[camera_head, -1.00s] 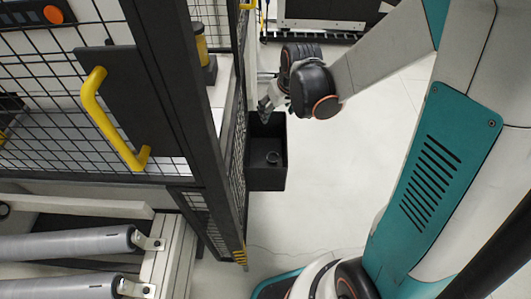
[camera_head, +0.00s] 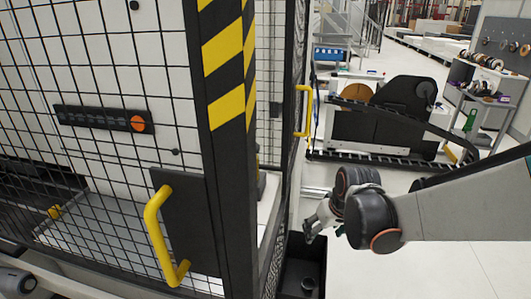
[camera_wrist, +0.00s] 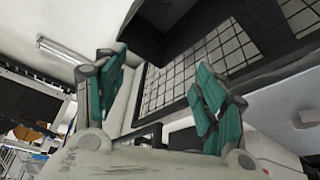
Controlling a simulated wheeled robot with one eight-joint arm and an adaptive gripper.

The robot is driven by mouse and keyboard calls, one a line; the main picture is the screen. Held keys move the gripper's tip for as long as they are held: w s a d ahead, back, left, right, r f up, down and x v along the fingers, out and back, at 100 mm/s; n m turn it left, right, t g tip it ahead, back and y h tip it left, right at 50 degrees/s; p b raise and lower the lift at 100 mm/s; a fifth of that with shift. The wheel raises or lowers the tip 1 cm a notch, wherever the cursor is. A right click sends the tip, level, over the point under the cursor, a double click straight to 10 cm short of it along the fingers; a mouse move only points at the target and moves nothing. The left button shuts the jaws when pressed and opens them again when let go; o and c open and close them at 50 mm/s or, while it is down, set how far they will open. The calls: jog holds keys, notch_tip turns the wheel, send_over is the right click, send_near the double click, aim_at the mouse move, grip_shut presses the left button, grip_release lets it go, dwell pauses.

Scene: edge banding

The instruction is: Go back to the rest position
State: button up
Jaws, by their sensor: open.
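My gripper (camera_head: 316,224) is near the lower middle of the head view, at the end of my outstretched arm. It is above and beside a black open bin (camera_head: 302,262) on the side of the fenced machine. A small dark ring-like part (camera_head: 308,284) lies inside the bin. In the wrist view, the two teal-padded fingers of my gripper (camera_wrist: 160,95) stand well apart with nothing between them. The bin's lower part is cut off by the head view's bottom edge.
A mesh-fenced machine (camera_head: 110,120) with a yellow door handle (camera_head: 158,235) and a striped post (camera_head: 228,90) stands close on the left. A second machine (camera_head: 385,115) stands behind. A shelf cart (camera_head: 480,110) is at the far right. Pale floor (camera_head: 440,272) is clear at lower right.

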jog(key=s+r+t, duration=0.1)
jog(key=s+r, duration=0.4)
jog(key=s, duration=0.3)
jog(key=s+a+r+m+t, duration=0.1)
jog(key=s+r, duration=0.5)
jog(key=s, duration=0.3)
jog(key=shift+s+m+t+h, duration=0.25)
jog(key=shift+m+t+h, duration=0.05)
